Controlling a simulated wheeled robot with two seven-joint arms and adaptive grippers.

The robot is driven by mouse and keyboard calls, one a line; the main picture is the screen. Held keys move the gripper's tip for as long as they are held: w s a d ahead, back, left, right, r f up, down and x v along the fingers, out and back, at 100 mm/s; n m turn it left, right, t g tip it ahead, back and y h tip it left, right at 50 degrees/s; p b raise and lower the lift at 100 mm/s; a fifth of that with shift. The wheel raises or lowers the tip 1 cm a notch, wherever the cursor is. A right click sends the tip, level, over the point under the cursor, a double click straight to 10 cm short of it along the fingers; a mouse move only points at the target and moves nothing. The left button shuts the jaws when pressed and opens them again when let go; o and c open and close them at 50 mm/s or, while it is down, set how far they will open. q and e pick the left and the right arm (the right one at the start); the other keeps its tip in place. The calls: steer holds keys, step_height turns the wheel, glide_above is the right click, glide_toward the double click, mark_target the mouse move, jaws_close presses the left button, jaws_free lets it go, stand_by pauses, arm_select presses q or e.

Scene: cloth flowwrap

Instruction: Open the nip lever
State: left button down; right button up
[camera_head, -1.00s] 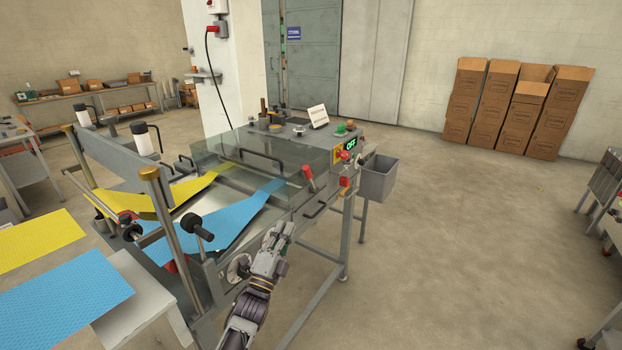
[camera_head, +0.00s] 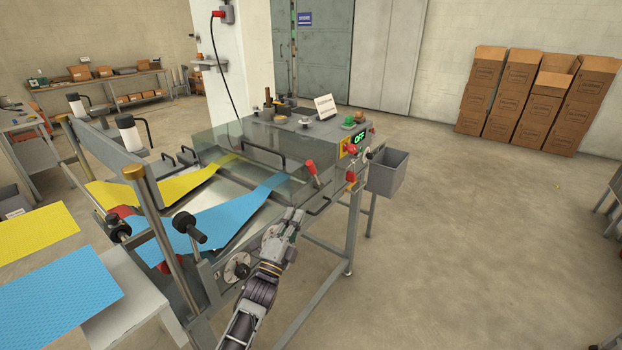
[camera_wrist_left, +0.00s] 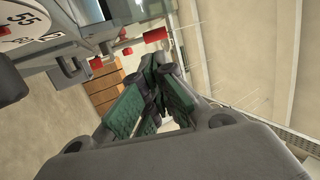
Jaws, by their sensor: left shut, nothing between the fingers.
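A lever with a red grip (camera_head: 311,168), likely the nip lever, stands tilted on the near right side of the wrapping machine (camera_head: 270,135). My left gripper (camera_head: 293,214) is shut and empty beside the machine's near side, below the lever and apart from it. In the left wrist view the closed green-padded fingers (camera_wrist_left: 155,92) show, with a red grip (camera_wrist_left: 155,35) beyond them; I cannot tell whether it is the same lever. My right gripper is not in view.
Blue film (camera_head: 225,217) and yellow film (camera_head: 125,192) run into the machine. A black knob (camera_head: 187,224) and a dial stand near my left arm. The floor at right is clear.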

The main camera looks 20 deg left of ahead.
mark_target(314, 175)
arm_select(q)
steer(key=p+x, duration=0.2)
steer(key=x, duration=1.2)
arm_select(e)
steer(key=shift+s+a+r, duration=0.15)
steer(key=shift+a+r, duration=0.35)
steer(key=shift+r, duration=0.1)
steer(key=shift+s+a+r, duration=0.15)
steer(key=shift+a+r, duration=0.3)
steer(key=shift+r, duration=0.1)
